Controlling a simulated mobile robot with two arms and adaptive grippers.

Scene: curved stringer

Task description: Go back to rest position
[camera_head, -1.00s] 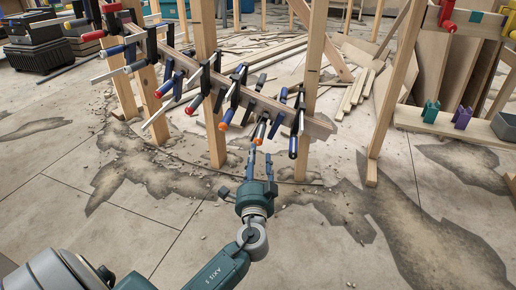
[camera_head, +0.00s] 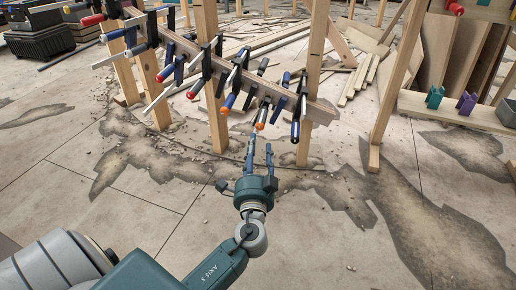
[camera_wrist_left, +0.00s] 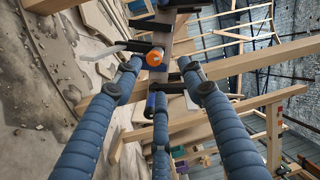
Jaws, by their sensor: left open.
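My left gripper (camera_head: 260,148) is open, with nothing seen between its fingers. It points away from me at the lower right part of the curved wooden stringer (camera_head: 180,45), just below an orange-tipped clamp handle (camera_head: 261,117). A blue and black clamp (camera_head: 297,120) hangs to the right of the fingertips. In the left wrist view the spread blue fingers (camera_wrist_left: 160,75) frame an orange-ended clamp handle (camera_wrist_left: 154,58) beyond them. I cannot tell the exact gap between fingers and clamps. My right gripper is not in view.
Several clamps line the stringer, which wooden posts (camera_head: 212,90) hold up. Another post (camera_head: 385,110) stands to the right. A ledge (camera_head: 460,112) there carries a green clip (camera_head: 434,97) and a purple clip (camera_head: 466,103). Planks lie behind.

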